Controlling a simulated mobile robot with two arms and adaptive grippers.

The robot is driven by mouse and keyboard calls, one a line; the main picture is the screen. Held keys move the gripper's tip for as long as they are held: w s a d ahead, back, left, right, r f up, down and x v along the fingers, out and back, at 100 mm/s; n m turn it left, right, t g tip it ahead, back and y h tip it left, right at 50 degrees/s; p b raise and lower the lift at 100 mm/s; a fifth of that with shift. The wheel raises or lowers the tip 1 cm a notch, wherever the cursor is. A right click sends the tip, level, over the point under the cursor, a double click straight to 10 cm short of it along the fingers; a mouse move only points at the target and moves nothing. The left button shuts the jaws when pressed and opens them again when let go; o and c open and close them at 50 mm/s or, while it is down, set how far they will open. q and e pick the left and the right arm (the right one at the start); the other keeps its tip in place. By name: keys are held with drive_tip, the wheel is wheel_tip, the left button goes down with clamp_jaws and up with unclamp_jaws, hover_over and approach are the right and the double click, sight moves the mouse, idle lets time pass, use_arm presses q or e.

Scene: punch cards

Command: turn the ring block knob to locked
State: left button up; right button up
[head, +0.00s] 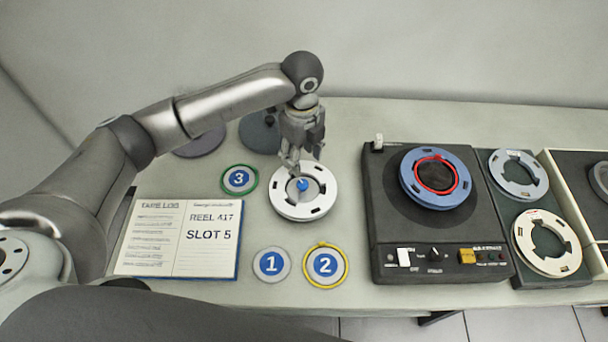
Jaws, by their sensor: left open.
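A small blue knob (302,184) shows at the centre of a white slotted reel (310,211) near the middle of the table. Whether this is the ring block knob, and which way it is set, I cannot tell. My left gripper (291,166) points down at the reel's back left part, open, with its fingertips just above and left of the blue knob. Whether the fingers touch anything is not clear. The gripper hides part of the reel's far rim. My right gripper is not in view.
A tape deck (384,225) with a blue reel (413,190) and red ring stands at right, beside two more reels. Number discs 1 (271,278), 2 (342,272) and 3 (226,189) lie around the white reel. An open log book (150,235) lies at left.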

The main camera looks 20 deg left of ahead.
sight(302, 183)
use_arm(q)
wheel_tip(302, 183, down, 10)
drive_tip(key=shift+f+p, duration=0.1)
drive_tip(key=shift+p, duration=0.75)
drive_tip(key=shift+c, duration=0.3)
drive_tip(key=c, duration=1)
